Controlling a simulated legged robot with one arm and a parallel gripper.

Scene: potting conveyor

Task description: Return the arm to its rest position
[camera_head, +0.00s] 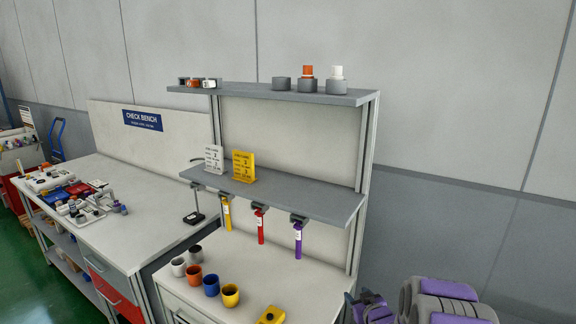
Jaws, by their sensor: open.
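My arm (446,290), grey with purple covers, shows at the bottom edge right of centre, cut off by the frame. My gripper (369,306), dark with purple parts, is just left of it, low in the picture beside the right end of the potting bench (300,285). It is open, and I see nothing held in it. Its lower part is cut off by the frame.
White, grey, orange, blue and yellow cups (230,295) stand on the bench near a yellow device (271,315). Yellow, red and purple tools (298,240) hang under the shelf (300,200). The check bench (140,220) is left. The wall right of the shelving is bare.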

